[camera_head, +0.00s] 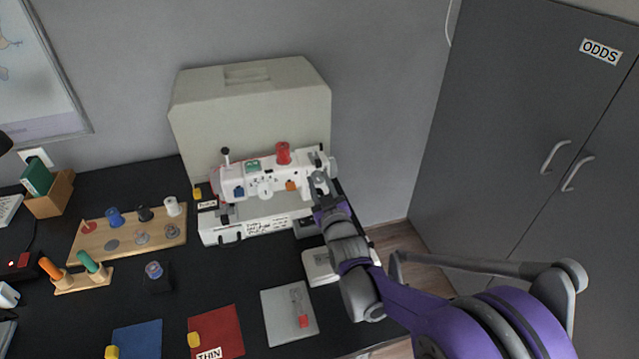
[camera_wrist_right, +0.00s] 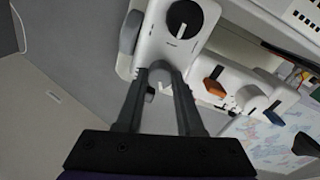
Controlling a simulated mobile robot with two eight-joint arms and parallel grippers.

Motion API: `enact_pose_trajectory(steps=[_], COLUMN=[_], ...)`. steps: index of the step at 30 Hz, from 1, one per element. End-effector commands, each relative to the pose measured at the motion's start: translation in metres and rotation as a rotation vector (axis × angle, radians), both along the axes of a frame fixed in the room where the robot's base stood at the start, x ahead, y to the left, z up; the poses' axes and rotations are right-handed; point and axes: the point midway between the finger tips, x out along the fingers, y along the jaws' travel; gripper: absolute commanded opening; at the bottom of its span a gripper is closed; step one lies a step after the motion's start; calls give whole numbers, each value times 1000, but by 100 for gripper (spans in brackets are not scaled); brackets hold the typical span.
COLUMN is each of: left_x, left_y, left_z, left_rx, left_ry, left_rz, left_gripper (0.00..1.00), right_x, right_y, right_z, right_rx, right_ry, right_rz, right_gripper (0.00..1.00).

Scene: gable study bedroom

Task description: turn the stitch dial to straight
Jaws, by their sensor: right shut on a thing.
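A white sewing machine (camera_head: 236,184) stands on the black table, its case behind it. My right gripper (camera_head: 318,184) is at the machine's right end. In the right wrist view my right gripper (camera_wrist_right: 163,72) is shut on a small grey round knob (camera_wrist_right: 160,76) on the white body. A black round dial (camera_wrist_right: 184,18) with a white mark and a small unreadable label sits just beyond the fingertips, apart from them. I cannot tell which of these is the stitch dial. The fingers partly hide the knob. My left gripper is not in view.
A red spool (camera_head: 283,152) stands on top of the machine. A wooden spool board (camera_head: 88,249) is to the left, and red (camera_head: 222,322) and blue (camera_head: 138,340) cloths lie in front. Grey cabinet doors (camera_head: 500,130) stand to the right. The table's middle is partly clear.

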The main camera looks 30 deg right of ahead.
Motion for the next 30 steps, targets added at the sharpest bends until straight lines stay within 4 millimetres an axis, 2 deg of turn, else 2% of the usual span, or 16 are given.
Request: enact_pose_trajectory(steps=[20, 21, 26, 30], left_x=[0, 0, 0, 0], left_y=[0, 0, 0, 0], left_z=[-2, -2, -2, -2], left_rx=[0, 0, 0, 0], left_ry=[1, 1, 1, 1], left_rz=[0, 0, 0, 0], left_gripper=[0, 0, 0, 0], right_x=[0, 0, 0, 0], right_y=[0, 0, 0, 0], right_z=[-1, -1, 0, 0], right_rx=[-68, -68, -67, -67], right_ry=[18, 18, 17, 17], right_rz=[0, 0, 0, 0], right_gripper=[0, 38, 66, 66])
